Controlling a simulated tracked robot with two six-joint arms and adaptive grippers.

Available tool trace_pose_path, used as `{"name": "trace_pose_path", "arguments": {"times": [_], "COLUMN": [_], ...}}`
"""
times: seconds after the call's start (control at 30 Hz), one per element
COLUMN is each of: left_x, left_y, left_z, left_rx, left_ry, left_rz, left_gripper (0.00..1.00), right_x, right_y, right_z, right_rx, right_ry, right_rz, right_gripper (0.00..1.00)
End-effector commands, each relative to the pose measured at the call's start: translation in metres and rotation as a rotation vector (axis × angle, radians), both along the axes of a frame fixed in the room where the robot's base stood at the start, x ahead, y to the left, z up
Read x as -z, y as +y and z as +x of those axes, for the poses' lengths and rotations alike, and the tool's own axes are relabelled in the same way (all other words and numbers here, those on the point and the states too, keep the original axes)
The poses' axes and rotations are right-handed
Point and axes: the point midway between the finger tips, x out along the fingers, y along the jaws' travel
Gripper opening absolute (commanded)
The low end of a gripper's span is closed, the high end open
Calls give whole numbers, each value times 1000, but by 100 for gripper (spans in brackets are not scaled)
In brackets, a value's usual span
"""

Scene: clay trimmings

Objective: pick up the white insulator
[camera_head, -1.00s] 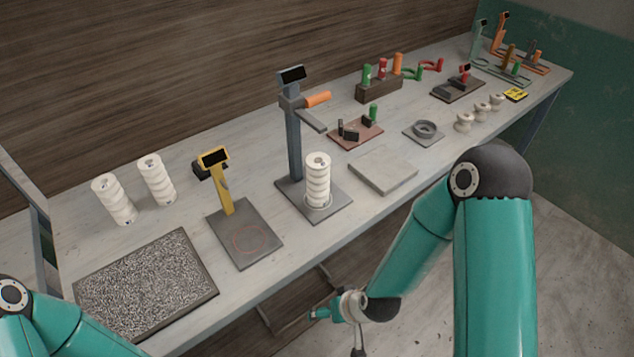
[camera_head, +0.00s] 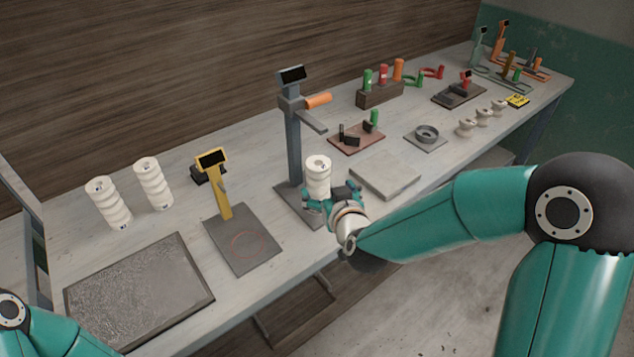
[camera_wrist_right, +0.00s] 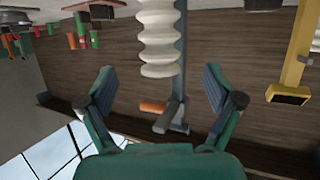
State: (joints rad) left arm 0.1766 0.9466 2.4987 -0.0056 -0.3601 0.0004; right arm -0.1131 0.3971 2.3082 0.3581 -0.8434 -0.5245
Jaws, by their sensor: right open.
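A white ribbed insulator (camera_head: 318,172) stands upright on the base of the grey test stand (camera_head: 291,140) in the head view. My right gripper (camera_head: 333,199) is at its lower front, hiding its bottom part. In the right wrist view, which looks upside down, the insulator (camera_wrist_right: 159,38) lies between the lines of the two spread fingers, beyond their tips. The right gripper (camera_wrist_right: 158,86) is open and empty; I cannot tell whether a finger touches the insulator. Two similar white insulators (camera_head: 108,203) (camera_head: 153,184) stand at the left. My left gripper is out of view.
A yellow gauge stand (camera_head: 221,198) and a dark-framed textured mat (camera_head: 140,292) are left of the stand. A pale slab (camera_head: 385,177) lies close on its right. Small white spools (camera_head: 467,128) stand farther right.

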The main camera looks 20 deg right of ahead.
Motion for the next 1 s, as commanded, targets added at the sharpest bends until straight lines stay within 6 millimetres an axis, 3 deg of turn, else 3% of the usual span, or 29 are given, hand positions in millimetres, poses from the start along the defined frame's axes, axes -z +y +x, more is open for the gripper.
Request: {"name": "trace_pose_path", "arguments": {"times": [0.1, 0.37, 0.7, 1.0], "left_x": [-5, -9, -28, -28], "left_y": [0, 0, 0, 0], "left_z": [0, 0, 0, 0], "left_rx": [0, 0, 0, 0], "left_ry": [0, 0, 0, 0], "left_rz": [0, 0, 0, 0], "left_gripper": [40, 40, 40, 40], "right_x": [7, 12, 22, 25], "right_y": [-1, -2, -5, -5], "right_z": [19, 36, 77, 83], "right_rx": [0, -1, 0, 0], "right_ry": [3, 1, 2, 1], "right_rz": [-1, -1, 1, 0], "right_gripper": [91, 91, 91, 91]}}
